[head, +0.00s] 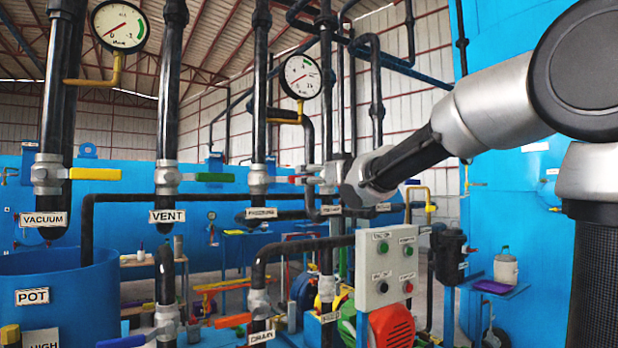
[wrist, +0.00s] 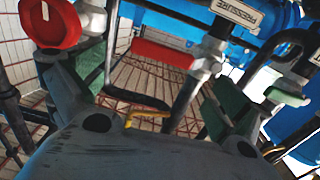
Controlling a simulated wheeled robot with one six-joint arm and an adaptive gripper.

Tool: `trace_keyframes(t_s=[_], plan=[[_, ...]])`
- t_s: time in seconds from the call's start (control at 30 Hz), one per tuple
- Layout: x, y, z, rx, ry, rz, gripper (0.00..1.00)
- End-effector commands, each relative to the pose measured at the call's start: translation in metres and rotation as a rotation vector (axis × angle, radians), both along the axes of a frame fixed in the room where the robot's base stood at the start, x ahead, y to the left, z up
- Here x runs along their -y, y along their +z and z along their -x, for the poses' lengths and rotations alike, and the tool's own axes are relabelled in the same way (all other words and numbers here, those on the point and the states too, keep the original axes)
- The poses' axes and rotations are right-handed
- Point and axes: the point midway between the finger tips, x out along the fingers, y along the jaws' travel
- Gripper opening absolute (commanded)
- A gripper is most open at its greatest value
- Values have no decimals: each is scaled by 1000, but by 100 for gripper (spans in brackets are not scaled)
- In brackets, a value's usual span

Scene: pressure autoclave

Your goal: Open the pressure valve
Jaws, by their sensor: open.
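The pressure valve (head: 259,180) sits on a black vertical pipe above the PRESSURE label (head: 261,213). Its red handle (head: 284,180) points right, towards my gripper (head: 318,178). In the wrist view the red handle (wrist: 163,53) lies between the fingers of my open gripper (wrist: 170,35), apart from both. The PRESSURE label (wrist: 238,13) shows upside down there, beside the valve body. I cannot tell how far the handle is from the palm. My gripper partly hides the handle's end in the head view.
The vent valve's green handle (head: 214,177) and the vacuum valve's yellow handle (head: 94,173) are to the left. A grey button box (head: 391,267) stands below my gripper. Gauges (head: 300,76) and black pipes stand close around. The blue pot (head: 60,290) is at lower left.

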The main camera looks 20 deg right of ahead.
Motion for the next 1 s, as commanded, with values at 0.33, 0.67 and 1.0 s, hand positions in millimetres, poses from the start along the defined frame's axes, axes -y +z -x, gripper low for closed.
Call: trace_keyframes(t_s=[0.33, 0.67, 1.0], plan=[[-16, 3, -42, 6, 9, -33, 100], [-26, 4, -72, 6, 8, -33, 100], [-26, 3, -73, 7, 8, -32, 80]])
